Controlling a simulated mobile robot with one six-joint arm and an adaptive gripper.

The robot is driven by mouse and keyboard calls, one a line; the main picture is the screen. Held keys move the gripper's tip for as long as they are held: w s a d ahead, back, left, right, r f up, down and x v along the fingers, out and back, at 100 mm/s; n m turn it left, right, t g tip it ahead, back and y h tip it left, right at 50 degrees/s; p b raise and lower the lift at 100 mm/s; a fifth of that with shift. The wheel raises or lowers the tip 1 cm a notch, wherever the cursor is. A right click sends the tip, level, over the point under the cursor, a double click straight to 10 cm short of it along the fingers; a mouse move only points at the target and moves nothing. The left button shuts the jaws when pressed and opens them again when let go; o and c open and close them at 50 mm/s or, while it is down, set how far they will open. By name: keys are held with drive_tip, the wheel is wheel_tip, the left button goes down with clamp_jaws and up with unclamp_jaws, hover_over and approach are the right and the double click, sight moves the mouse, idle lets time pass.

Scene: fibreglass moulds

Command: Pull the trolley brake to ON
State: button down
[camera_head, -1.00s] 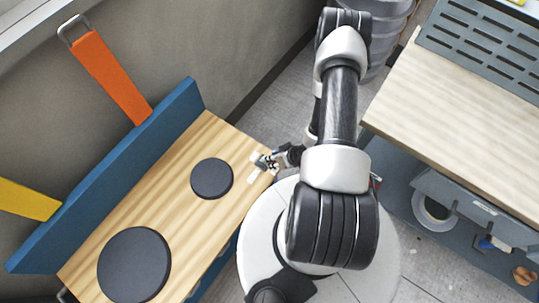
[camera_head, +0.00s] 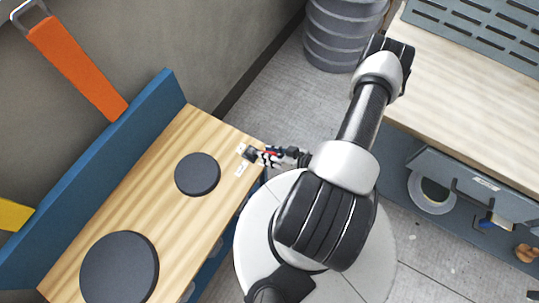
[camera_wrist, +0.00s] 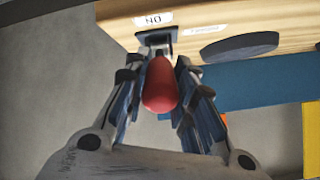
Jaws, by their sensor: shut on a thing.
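The trolley (camera_head: 120,220) has a pale wooden top and a blue back panel, at the left in the head view. Its brake lever has a red rounded handle (camera_wrist: 160,86), seen in the wrist view below a dark slotted mount (camera_wrist: 156,40) at the edge of the wood. A white label reading ON, upside down, (camera_wrist: 153,18) lies beside the mount. A second label (camera_wrist: 206,29) is too blurred to read. The lever's exact angle is hard to tell.
Two dark discs (camera_head: 197,174) (camera_head: 120,268) lie on the trolley top. An orange strap-like piece (camera_head: 78,68) hangs behind the back panel. A workbench (camera_head: 460,90) stands at the right, with a tape roll (camera_head: 431,192) below.

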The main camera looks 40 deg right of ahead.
drive_tip(key=shift+f, duration=0.1)
drive_tip(key=c, duration=1.3)
unclamp_jaws()
drive_tip(key=shift+c, duration=0.2)
drive_tip(key=v, duration=1.2)
